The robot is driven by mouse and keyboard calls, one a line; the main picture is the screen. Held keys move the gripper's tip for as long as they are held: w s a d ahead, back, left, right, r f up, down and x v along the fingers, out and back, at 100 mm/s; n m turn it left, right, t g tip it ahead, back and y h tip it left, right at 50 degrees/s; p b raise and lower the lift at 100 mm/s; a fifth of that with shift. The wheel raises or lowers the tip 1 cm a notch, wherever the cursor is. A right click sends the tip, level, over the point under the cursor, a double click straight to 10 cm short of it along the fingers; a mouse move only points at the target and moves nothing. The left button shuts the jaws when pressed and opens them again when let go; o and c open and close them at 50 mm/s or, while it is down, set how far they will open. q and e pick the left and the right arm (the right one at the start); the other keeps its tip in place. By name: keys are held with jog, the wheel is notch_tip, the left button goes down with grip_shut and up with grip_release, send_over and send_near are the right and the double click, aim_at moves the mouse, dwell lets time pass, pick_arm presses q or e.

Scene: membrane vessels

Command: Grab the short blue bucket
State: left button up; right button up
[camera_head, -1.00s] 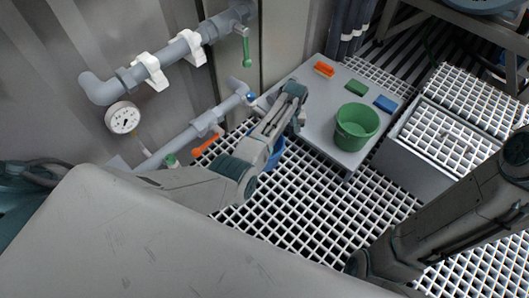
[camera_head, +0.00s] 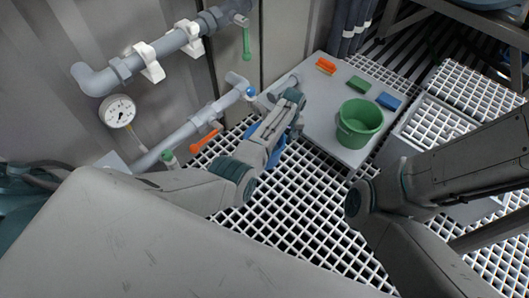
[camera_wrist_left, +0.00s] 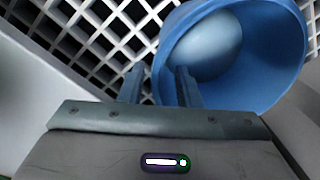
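The short blue bucket (camera_wrist_left: 279,65) fills the upper right of the left wrist view, its open mouth facing the camera. In the head view only slivers of the blue bucket (camera_head: 273,160) show past my left arm, down at the grating. My left gripper (camera_wrist_left: 160,82) has its fingers apart. One finger overlaps the bucket's mouth and the other lies outside it, with the near rim between them; I cannot tell whether they touch it. In the head view my left gripper is by the bucket, its fingers hidden behind the arm. My right gripper is out of view.
A grey platform (camera_head: 318,115) holds a green bucket (camera_head: 359,124) and orange, green and blue blocks. Pipes with a gauge (camera_head: 119,111), an orange-handled valve (camera_head: 204,139) and a green handle (camera_head: 246,43) line the left wall. White grating (camera_head: 290,215) covers the floor.

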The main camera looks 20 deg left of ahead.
aim_at(281, 144)
pick_arm(q)
jog(key=f+b, duration=0.2)
jog(key=f, duration=0.2)
jog(key=shift+s+a+b, duration=0.2)
jog(key=shift+s+b, duration=0.05)
jog(key=shift+b, duration=0.15)
jog(key=shift+f, duration=0.4)
jog(key=shift+r, duration=0.1)
grip_shut()
